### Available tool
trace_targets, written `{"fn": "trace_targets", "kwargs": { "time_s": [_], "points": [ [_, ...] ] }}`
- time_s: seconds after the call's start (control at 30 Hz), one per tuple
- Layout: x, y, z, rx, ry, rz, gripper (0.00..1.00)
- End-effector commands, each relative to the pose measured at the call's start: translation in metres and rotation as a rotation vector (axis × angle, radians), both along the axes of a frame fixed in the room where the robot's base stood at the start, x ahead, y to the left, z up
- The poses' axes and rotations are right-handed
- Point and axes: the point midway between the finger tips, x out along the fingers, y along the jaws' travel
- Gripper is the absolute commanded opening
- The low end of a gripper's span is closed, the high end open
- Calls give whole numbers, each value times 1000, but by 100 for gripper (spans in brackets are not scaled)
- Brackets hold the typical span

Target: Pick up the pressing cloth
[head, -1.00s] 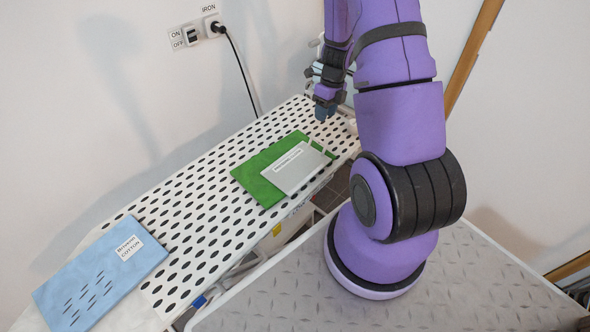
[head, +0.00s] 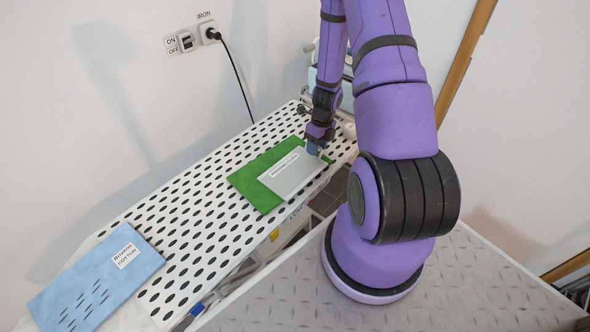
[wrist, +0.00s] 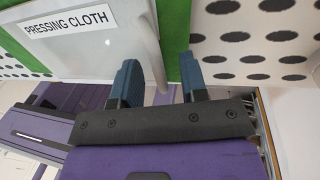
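The pressing cloth (head: 291,176) is a flat pale grey rectangle with a white label. It lies on a green cloth (head: 246,180) on the dotted ironing board (head: 190,205). In the wrist view the pressing cloth (wrist: 95,50) shows its "PRESSING CLOTH" label and a thin pale strip at its right edge. My gripper (head: 313,148) is down at the far right corner of the cloth. In the wrist view my gripper's two blue fingers (wrist: 160,68) are apart, with the strip passing between them. Whether the fingertips touch the cloth cannot be told.
A blue folded cloth (head: 95,281) with a cotton label lies at the near left of the board. An iron plug and cord (head: 236,68) hang from the wall switch (head: 186,42). The board between the blue and green cloths is clear.

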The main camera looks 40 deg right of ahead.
Motion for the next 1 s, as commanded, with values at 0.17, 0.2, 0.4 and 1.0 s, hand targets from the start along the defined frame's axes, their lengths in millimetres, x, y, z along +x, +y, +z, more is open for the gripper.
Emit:
{"fn": "trace_targets", "kwargs": {
  "time_s": [0.17,0.2,0.4,1.0],
  "points": [
    [0,0,-3,-1,0,-1,40],
    [0,0,-3,-1,0,-1,40],
    [0,0,-3,-1,0,-1,10],
    [0,0,-1,-1,0,-1,0]
  ]
}}
